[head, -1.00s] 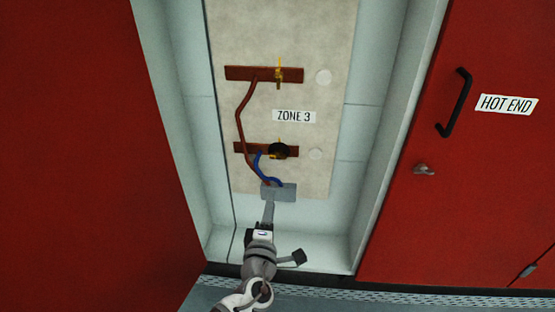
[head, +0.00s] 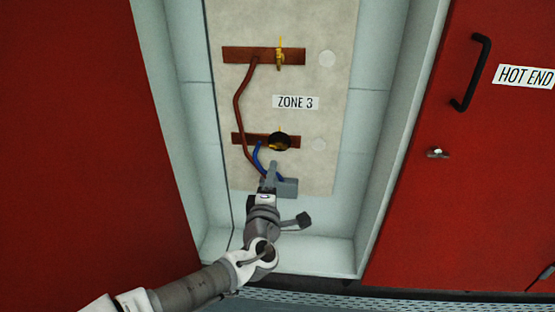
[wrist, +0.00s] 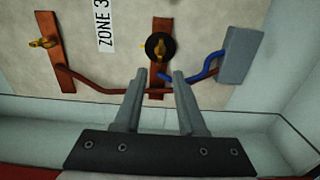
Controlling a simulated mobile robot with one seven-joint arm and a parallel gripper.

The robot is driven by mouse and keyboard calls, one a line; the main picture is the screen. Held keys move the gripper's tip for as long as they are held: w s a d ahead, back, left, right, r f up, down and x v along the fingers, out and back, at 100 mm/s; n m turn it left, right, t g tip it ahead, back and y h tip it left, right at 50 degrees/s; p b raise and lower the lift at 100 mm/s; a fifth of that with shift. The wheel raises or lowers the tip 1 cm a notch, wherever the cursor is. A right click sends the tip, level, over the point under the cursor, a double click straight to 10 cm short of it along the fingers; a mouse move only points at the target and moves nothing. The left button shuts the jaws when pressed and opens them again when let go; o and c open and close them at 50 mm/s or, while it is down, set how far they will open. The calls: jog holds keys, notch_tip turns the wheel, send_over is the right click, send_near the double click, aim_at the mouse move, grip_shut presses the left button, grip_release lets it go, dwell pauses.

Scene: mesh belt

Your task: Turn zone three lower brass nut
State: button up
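The lower brass nut (head: 279,144) sits on a dark round disc on the lower copper bar (head: 245,139), below the ZONE 3 label. The nut also shows in the wrist view (wrist: 161,46), ahead of the fingertips and roughly in line with the gap between them. My gripper (head: 271,163) is just below the nut in the head view. In the wrist view my gripper (wrist: 157,77) is open and empty, its two grey fingers apart. It appears apart from the nut; the exact distance is hard to tell. The upper brass nut (head: 280,56) is on the upper bar.
A grey block (head: 288,187) is close beside my gripper, with a blue wire (head: 257,157) and a brown-red wire (head: 237,110) running to it. Pale recess walls (head: 378,150) flank the panel. A red door (head: 470,215) with a black handle (head: 472,72) is at right.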

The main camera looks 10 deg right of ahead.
aim_at(278, 149)
jog(key=b+x, duration=0.1)
jog(key=x, duration=1)
jog(key=shift+w, duration=0.1)
grip_shut()
